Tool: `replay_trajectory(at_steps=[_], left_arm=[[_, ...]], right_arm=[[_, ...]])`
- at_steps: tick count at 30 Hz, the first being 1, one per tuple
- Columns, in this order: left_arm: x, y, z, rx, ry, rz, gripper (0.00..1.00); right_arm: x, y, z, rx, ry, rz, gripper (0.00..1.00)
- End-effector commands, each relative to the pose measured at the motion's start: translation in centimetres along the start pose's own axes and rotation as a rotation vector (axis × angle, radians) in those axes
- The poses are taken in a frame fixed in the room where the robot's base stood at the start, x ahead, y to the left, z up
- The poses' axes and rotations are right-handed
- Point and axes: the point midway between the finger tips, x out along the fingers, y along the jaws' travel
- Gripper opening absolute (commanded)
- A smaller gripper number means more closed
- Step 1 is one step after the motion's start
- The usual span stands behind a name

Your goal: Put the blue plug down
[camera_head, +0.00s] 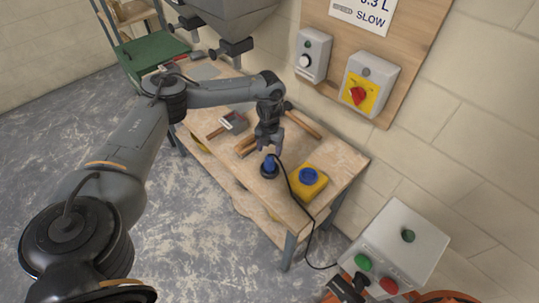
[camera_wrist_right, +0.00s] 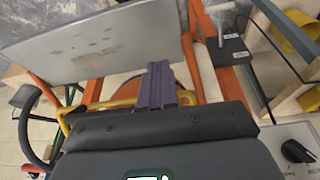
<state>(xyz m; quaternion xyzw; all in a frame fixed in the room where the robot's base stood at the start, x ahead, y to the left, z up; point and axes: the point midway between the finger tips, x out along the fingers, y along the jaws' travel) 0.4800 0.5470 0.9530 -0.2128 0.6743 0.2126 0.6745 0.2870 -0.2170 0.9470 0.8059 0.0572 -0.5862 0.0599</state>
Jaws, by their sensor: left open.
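The blue plug (camera_head: 270,164) stands upright on the wooden bench (camera_head: 340,162), with a dark round base. A black cable runs close by it and down past the bench's front edge. My left gripper (camera_head: 270,149) is open, pointing down just above the plug; whether its fingertips still touch the plug is too small to tell. In the right wrist view my right gripper (camera_wrist_right: 161,84) has its purple fingers close together, in front of a yellow bar (camera_wrist_right: 98,106); I see nothing clearly between them.
A yellow box with a blue round top (camera_head: 308,177) sits right of the plug. A trowel-like tool (camera_head: 234,122) and wooden handles lie behind. A grey button box (camera_head: 397,247) stands at lower right. A grey hopper (camera_head: 225,15) hangs above the bench's far end.

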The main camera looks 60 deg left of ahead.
Motion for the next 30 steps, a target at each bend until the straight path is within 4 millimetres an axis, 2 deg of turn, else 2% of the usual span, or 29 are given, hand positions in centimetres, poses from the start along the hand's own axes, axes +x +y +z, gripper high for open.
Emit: replay_trajectory(at_steps=[1, 6, 12, 26, 30], left_arm=[[-1.1, 0.0, 0.1, -0.001, -0.002, -0.002, 0.66], [-3.6, -0.1, 0.1, 0.0, -0.002, -0.001, 0.66], [-5.2, 0.0, 0.0, -0.001, -0.001, 0.0, 0.66], [-5.5, 0.0, 0.0, 0.0, 0.0, 0.0, 0.66], [-5.1, 0.2, -0.3, 0.0, 0.008, 0.006, 0.66]], right_arm=[[-0.1, 0.0, -0.1, 0.0, 0.0, 0.0, 0.0], [-0.3, 0.0, -0.1, 0.0, 0.0, 0.0, 0.0], [-0.4, 0.0, -0.1, -0.001, 0.0, 0.001, 0.0], [-0.4, 0.2, -0.1, -0.009, -0.002, 0.007, 0.0], [-0.4, 0.2, -0.1, -0.009, -0.002, 0.007, 0.0]])
